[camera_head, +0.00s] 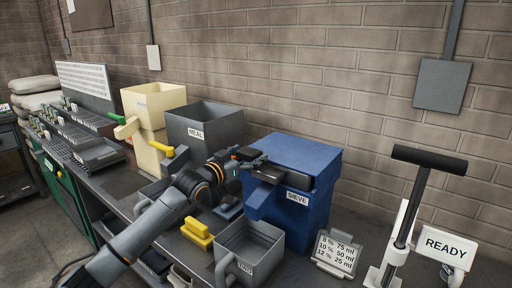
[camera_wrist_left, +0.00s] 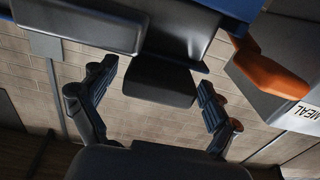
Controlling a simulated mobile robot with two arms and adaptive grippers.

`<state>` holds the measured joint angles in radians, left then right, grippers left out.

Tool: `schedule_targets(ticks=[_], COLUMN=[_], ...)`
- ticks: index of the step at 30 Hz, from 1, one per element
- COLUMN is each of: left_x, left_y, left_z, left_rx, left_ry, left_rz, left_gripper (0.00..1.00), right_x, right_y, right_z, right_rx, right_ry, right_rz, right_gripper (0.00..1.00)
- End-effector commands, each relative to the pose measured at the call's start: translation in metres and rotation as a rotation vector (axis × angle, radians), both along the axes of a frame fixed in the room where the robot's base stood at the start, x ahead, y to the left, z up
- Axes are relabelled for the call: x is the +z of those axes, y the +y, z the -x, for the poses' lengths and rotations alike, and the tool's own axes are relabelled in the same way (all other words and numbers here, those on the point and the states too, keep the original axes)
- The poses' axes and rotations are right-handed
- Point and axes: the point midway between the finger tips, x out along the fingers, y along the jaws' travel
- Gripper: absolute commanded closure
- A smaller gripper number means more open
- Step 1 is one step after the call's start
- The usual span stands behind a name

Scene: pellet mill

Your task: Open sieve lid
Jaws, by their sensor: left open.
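The blue sieve (camera_head: 294,212) stands on the bench with a white SIEVE label on its front. Its blue lid (camera_head: 295,152) lies flat on top, closed. A dark handle bar (camera_head: 283,176) sticks out at the front of the lid. My left gripper (camera_head: 254,164) is at the left end of this bar. In the left wrist view the left gripper (camera_wrist_left: 155,97) is open, with a dark block (camera_wrist_left: 155,84), apparently the handle's end, between its fingers. Gaps show on both sides of the block. My right gripper is in neither view.
A grey MEAL bin (camera_head: 205,137) and a cream bin (camera_head: 153,102) stand left of the sieve. A grey jug (camera_head: 249,248) and yellow block (camera_head: 197,232) are in front. A ratio card (camera_head: 337,252), T-handled press (camera_head: 411,215) and READY sign (camera_head: 447,246) stand right.

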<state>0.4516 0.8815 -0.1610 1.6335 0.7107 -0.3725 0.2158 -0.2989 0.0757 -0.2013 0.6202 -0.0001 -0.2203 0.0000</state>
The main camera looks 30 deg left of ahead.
Motion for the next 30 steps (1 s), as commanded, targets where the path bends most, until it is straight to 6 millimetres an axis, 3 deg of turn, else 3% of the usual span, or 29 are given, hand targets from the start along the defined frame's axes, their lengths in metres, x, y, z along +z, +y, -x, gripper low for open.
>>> schedule_targets(ticks=[7, 19, 30], left_x=[0.002, 0.0, 0.0], left_y=[-0.003, -0.003, -0.004], left_z=[-0.031, -0.038, -0.037], left_rx=[0.0, 0.0, -0.001], left_ry=[-0.002, -0.001, -0.001], left_rz=[0.001, -0.001, -0.001], left_gripper=[0.11, 0.11, 0.85], right_x=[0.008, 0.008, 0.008], right_y=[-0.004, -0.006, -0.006], right_z=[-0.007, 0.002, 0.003], right_rx=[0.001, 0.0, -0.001], right_ry=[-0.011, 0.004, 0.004], right_rz=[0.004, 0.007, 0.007], right_gripper=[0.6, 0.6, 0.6])
